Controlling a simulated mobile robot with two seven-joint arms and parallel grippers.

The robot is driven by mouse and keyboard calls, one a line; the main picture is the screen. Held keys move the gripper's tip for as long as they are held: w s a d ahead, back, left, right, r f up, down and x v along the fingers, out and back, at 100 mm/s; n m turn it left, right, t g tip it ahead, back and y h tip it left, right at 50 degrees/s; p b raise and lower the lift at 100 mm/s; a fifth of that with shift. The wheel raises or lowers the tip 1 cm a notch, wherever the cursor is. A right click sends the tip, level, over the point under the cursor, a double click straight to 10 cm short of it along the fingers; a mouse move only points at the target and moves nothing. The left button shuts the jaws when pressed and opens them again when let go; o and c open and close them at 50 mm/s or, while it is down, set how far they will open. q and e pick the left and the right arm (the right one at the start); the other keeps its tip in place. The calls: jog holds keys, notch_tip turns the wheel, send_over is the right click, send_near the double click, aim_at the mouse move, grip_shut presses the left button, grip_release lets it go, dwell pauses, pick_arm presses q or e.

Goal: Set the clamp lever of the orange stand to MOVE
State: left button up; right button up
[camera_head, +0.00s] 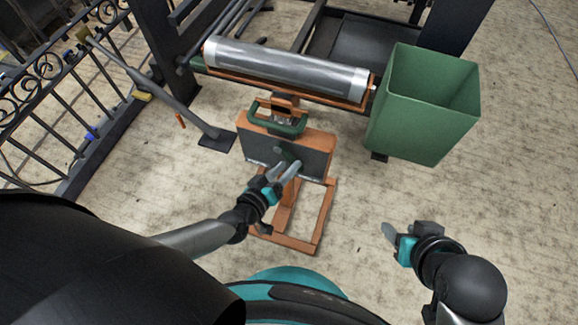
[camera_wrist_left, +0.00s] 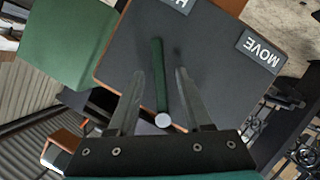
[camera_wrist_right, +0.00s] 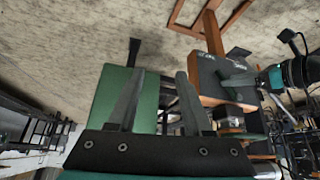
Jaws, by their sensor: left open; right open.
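The orange stand (camera_head: 329,140) stands on the floor in the middle of the head view, with a dark panel on its front. The green clamp lever (camera_wrist_left: 159,75) has a round silver end and lies between my left gripper's fingers (camera_wrist_left: 165,85) in the left wrist view; contact cannot be told. A MOVE label (camera_wrist_left: 259,50) is on the panel to the right of the lever; another label, cut off to an "H" (camera_wrist_left: 178,4), is at the top. In the head view my left gripper (camera_head: 286,168) is open at the panel. My right gripper (camera_head: 402,236) is open, empty, away from the stand.
A green handle (camera_head: 278,126) is on the stand's top. A green bin (camera_head: 415,125) stands to the right. A black scroll railing (camera_head: 62,120) is at the left. Floor at right front is clear.

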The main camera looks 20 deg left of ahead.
pick_arm(q)
jog(key=shift+x, duration=0.75)
grip_shut()
dwell(1.2)
